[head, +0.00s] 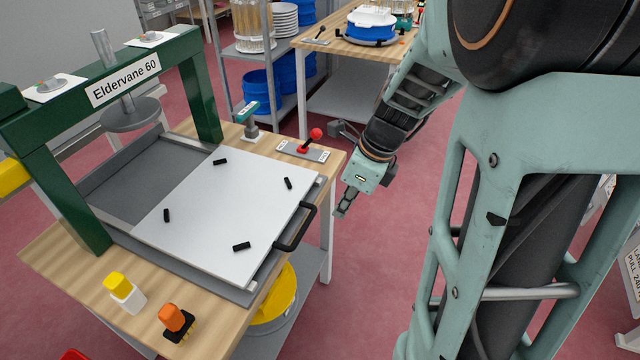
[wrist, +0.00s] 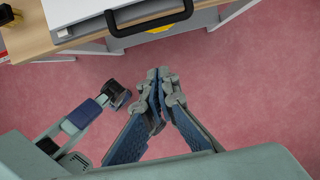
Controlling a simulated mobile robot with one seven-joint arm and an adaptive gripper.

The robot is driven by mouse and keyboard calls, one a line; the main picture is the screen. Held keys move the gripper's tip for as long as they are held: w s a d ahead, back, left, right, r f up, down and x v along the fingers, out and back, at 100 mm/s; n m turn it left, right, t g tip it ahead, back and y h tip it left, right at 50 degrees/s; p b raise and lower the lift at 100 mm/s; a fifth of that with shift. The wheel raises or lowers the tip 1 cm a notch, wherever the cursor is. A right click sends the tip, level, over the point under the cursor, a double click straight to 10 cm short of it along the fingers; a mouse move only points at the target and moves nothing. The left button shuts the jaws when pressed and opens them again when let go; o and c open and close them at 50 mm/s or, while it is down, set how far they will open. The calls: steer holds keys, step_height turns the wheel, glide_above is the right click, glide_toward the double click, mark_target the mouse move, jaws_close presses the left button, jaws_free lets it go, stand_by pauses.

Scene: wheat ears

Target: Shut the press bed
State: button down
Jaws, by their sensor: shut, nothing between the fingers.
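The press bed (head: 235,215) is a pale flat plate on a grey tray, drawn out toward the front of the green press frame (head: 70,190) labelled "Eldervane 60". A dark recessed part of the tray shows behind the plate, under the round press head (head: 132,114). Several small black pegs stand on the plate. The bed's black handle (head: 296,228) is on its front edge; it also shows at the top of the wrist view (wrist: 150,18). My gripper (head: 343,208) is shut and empty, to the right of the handle and apart from it. It also shows in the wrist view (wrist: 158,78).
A red-knobbed lever (head: 312,139) and a teal-topped device (head: 248,118) stand on the wooden table behind the bed. Yellow (head: 118,286) and orange (head: 172,318) topped items stand at the table's near end. Open red floor lies around my gripper.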

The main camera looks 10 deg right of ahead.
steer(key=w+a+f+b, duration=0.1)
steer(key=w+a+f, duration=0.2)
steer(key=a+f, duration=0.2)
steer(key=x, duration=0.3)
steer(key=shift+d+f, duration=0.25)
steer(key=shift+f, duration=0.05)
steer(key=shift+w, duration=0.1)
